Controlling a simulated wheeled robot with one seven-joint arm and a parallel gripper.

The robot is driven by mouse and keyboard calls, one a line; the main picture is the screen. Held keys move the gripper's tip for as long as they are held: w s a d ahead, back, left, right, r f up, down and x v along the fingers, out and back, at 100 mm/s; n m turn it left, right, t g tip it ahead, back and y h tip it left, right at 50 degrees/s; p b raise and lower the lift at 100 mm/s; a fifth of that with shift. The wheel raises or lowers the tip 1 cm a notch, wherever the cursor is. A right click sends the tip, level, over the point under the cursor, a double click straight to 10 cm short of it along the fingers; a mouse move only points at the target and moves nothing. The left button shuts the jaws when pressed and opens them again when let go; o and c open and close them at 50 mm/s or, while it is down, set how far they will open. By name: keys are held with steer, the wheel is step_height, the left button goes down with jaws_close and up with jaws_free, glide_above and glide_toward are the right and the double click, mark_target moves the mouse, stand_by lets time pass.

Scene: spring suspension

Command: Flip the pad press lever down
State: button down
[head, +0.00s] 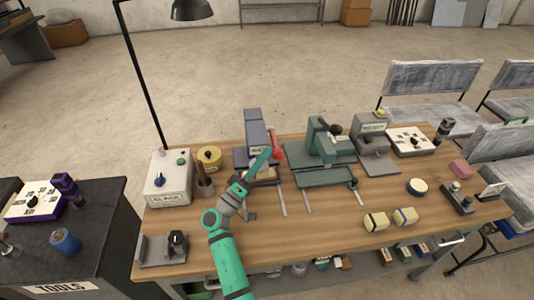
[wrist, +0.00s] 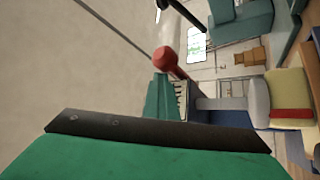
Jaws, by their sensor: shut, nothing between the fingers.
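A blue-grey press (head: 254,128) stands at the middle back of the workbench, with a small label too small to read. A red lever (head: 276,146) is at its right side. In the wrist view a red lever with a round knob (wrist: 166,57) sticks up near the top middle, beyond the dark finger edge. My gripper (head: 265,157) is shut and empty, in front of the press and close to the lever's left side. I cannot tell whether it touches the lever. My gripper partly hides the front of the press.
A green press (head: 325,140) stands just right, with a grey machine (head: 374,145) beyond it. A white box (head: 168,178), yellow tin (head: 209,158) and brown cup (head: 205,187) stand left. The front middle of the workbench (head: 310,225) is clear.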

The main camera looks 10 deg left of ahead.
steer(key=v, duration=0.6)
steer(key=shift+s, duration=0.2)
steer(key=shift+r, duration=0.15)
